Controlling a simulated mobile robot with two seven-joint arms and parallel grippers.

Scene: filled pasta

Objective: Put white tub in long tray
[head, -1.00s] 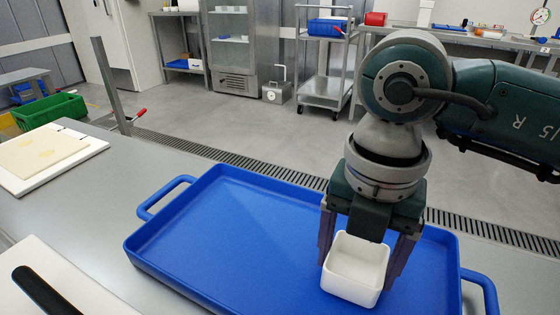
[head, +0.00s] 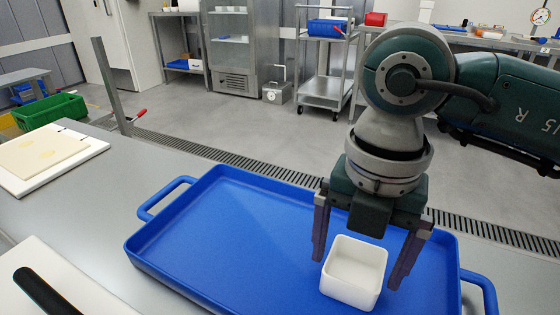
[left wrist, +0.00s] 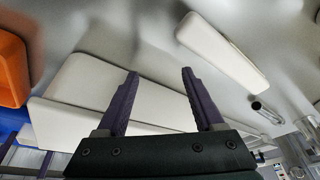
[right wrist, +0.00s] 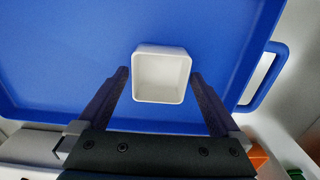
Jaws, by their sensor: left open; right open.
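The white tub (head: 355,272) is a small, square, open-topped container. It stands upright in the right part of the long blue tray (head: 235,225), and it looks empty. My right gripper (head: 355,270) is open, with one finger on each side of the tub and a gap to it. In the right wrist view the tub (right wrist: 162,76) lies just beyond and between the fingertips of my right gripper (right wrist: 158,75), inside the blue tray (right wrist: 60,60). My left gripper (left wrist: 160,72) is open and empty in the left wrist view; it does not show in the head view.
A white board with a pale sheet (head: 40,155) lies at the left of the grey table. A dark-handled tool (head: 45,293) lies on a white board at the front left. Most of the tray's left half is bare.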

